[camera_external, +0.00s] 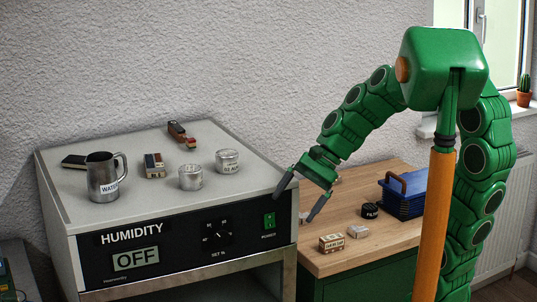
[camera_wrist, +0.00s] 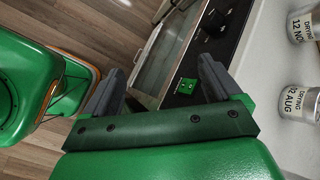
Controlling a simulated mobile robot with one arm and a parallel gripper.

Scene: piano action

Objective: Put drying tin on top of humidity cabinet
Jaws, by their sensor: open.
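The humidity cabinet (camera_external: 105,215) has a pale flat top and a black front panel reading HUMIDITY and OFF. Two silver tins stand upright on its top, a front tin (camera_external: 190,177) and a back tin (camera_external: 228,161). In the wrist view, two tins with drying labels show at the right, one reading 12 NOV (camera_wrist: 301,27) and one reading 12 AUG (camera_wrist: 297,103). My gripper (camera_external: 296,206) is open and empty at the cabinet's right front corner, beside the power switch. In the wrist view, my gripper (camera_wrist: 160,75) has its fingers spread before the cabinet front.
A metal water jug (camera_external: 104,178), small blocks and a dark brush-like item (camera_external: 181,134) share the cabinet top. The wooden bench (camera_external: 345,262) holds a blue toolbox (camera_external: 402,196), a black film canister (camera_external: 370,210) and small boxes (camera_external: 332,243). A pale item behind my gripper is mostly hidden.

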